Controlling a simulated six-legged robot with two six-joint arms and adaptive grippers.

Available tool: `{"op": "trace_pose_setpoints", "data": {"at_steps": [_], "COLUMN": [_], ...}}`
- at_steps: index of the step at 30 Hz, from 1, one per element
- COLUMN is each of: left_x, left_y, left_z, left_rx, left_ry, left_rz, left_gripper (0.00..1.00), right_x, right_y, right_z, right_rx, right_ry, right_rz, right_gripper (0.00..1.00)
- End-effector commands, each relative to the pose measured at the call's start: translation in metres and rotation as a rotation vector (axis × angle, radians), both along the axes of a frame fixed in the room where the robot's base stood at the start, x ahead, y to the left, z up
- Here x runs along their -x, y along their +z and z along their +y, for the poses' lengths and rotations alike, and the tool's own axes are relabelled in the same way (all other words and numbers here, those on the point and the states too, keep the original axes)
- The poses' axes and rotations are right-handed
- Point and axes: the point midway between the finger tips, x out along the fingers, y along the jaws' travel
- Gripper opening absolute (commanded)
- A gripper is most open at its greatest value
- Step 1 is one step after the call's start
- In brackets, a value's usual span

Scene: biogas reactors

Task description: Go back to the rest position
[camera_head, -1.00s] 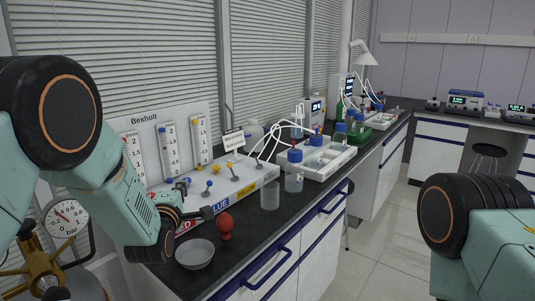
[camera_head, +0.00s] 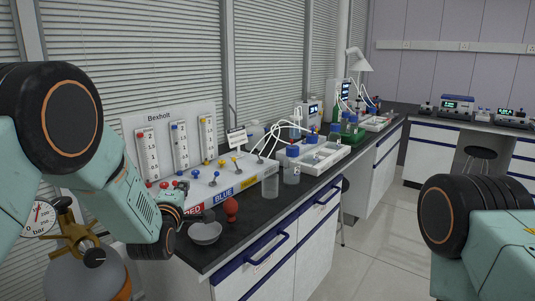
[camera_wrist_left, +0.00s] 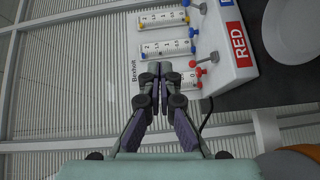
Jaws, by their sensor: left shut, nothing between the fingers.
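A red bulb (camera_head: 231,209), a clear beaker (camera_head: 270,187) and a blue-capped bottle (camera_head: 292,168) stand on the dark bench. A gas cylinder with a brass valve (camera_head: 75,238) and pressure gauge (camera_head: 39,219) is at the lower left.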

Motion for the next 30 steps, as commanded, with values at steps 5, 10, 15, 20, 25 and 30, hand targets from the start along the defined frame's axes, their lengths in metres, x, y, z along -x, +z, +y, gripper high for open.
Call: {"op": "trace_pose_setpoints", "data": {"at_steps": [5, 10, 15, 20, 25, 30], "left_x": [0.007, 0.030, 0.088, 0.160, 0.247, 0.344], "left_y": [-0.019, -0.057, -0.142, -0.222, -0.294, -0.351], "left_z": [-0.001, 0.000, 0.004, 0.007, 0.009, 0.010], "left_rx": [-0.177, -0.401, -0.700, -0.921, -1.084, -1.172], "left_ry": [-0.016, -0.059, -0.181, -0.351, -0.569, -0.810], "left_rz": [0.069, 0.192, 0.413, 0.613, 0.796, 0.958], "left_gripper": [0.00, 0.00, 0.00, 0.00, 0.00, 0.00], "right_x": [-0.001, -0.001, -0.001, -0.001, -0.001, -0.001], "right_y": [0.000, -0.001, -0.011, -0.023, -0.038, -0.055], "right_z": [0.000, 0.000, 0.000, 0.000, 0.000, 0.000], "right_rx": [0.000, 0.000, 0.000, 0.000, 0.000, 0.000], "right_ry": [0.000, 0.000, 0.000, 0.000, 0.000, 0.000], "right_rz": [-0.002, -0.002, -0.001, -0.001, -0.002, -0.001], "right_gripper": [0.42, 0.42, 0.42, 0.42, 0.42, 0.42]}}
